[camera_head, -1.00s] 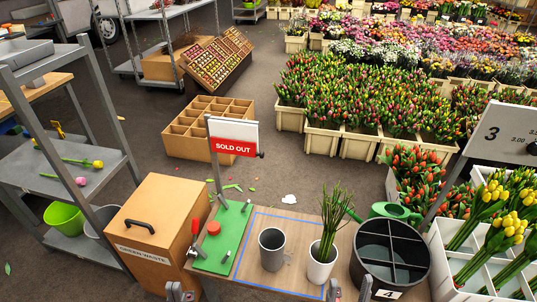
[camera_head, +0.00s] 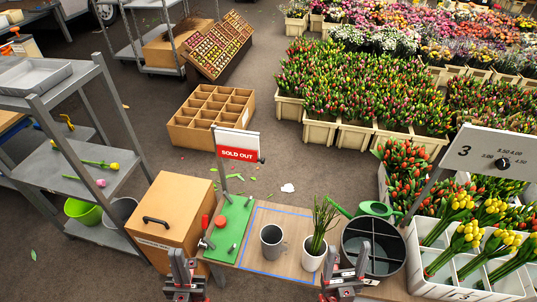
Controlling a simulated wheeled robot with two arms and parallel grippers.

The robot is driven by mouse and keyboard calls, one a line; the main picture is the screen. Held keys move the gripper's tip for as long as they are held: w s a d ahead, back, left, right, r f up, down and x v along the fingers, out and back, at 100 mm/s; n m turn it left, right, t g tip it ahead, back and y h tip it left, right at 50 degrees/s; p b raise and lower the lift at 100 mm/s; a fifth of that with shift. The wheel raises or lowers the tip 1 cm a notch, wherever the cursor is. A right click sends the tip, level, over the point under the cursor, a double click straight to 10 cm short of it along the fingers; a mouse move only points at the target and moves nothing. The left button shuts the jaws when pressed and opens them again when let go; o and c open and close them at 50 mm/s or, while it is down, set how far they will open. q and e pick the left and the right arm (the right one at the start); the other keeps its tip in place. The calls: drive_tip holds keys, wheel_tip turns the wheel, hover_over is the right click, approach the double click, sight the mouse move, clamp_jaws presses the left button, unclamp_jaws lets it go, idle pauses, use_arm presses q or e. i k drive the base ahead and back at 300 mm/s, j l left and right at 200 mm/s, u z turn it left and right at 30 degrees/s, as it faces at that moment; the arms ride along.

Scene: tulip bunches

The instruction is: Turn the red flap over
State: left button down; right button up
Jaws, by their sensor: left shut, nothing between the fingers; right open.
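The red flap (camera_head: 239,154) hangs on the front of a white sign board (camera_head: 240,139) on a post at the back left of the workbench. It reads "SOLD OUT" and faces me. A small dark knob (camera_head: 262,160) sits at its right edge. My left gripper (camera_head: 183,258) is shut and empty at the front left of the bench, below and left of the flap and well apart from it. My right gripper (camera_head: 345,261) is open and empty in front of the white pot and the black bucket.
A green watering can (camera_head: 376,209) stands behind. A wooden waste box (camera_head: 172,215) stands left of the bench.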

sight(243, 154)
drive_tip(key=i+l, duration=0.3)
drive_tip(key=i, duration=0.2)
drive_tip(key=i+l, duration=0.3)
drive_tip(key=i, duration=0.2)
drive_tip(key=i+l+u, duration=0.1)
drive_tip(key=i+l, duration=0.1)
drive_tip(key=l, duration=0.05)
